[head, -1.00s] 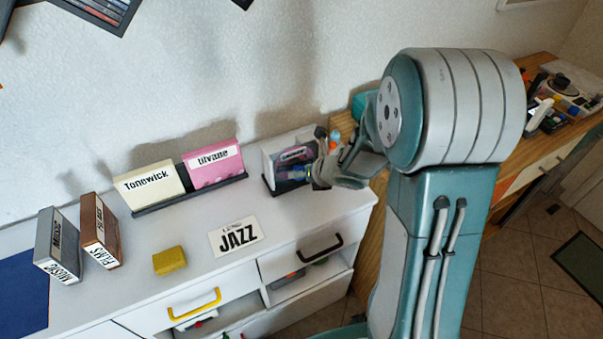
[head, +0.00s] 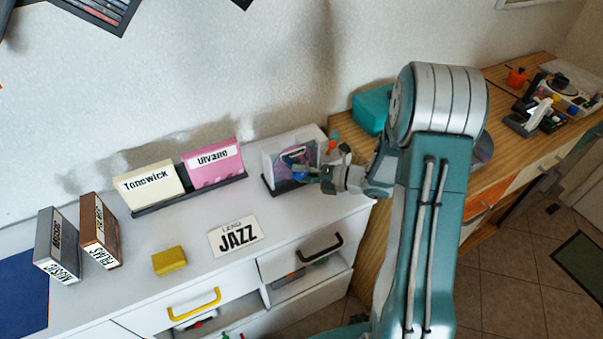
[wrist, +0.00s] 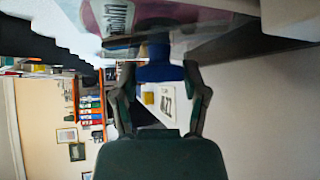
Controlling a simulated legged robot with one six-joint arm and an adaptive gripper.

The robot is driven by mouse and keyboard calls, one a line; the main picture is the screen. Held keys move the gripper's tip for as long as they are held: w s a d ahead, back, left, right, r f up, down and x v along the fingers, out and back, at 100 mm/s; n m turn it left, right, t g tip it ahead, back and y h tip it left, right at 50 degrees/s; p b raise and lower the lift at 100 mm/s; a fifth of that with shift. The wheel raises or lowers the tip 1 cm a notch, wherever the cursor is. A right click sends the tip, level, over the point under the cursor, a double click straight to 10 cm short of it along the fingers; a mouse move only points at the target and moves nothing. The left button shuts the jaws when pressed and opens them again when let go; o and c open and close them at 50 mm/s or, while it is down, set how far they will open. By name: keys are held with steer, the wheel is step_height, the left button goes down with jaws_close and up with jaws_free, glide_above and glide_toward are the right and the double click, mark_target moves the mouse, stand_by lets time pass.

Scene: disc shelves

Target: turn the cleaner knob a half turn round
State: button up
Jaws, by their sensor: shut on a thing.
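In the wrist view the two fingers of my gripper (wrist: 160,85) are closed on the blue knob (wrist: 160,72), one on each side. The cleaner's purple front and a white label show above the knob there. I cannot tell the knob's angle.
A yellow block (head: 169,261) and a JAZZ card (head: 236,236) lie on the cabinet top. Cream and pink cases (head: 213,166) stand in a black rack left of the cleaner. A teal box (head: 371,108) stands on the wooden desk behind my arm.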

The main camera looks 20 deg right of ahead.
steer(key=shift+f+m+t+y, duration=0.25)
steer(key=shift+m+t+y, duration=0.45)
steer(key=shift+m+y, duration=0.6)
steer(key=o, duration=1.1)
steer(key=shift+d, duration=0.1)
steer(key=shift+o, duration=0.2)
steer(key=shift+d, duration=0.1)
steer(key=v, duration=0.7)
steer(key=shift+s+d+f, duration=0.1)
steer(key=shift+d, duration=0.2)
steer(key=shift+a, duration=0.1)
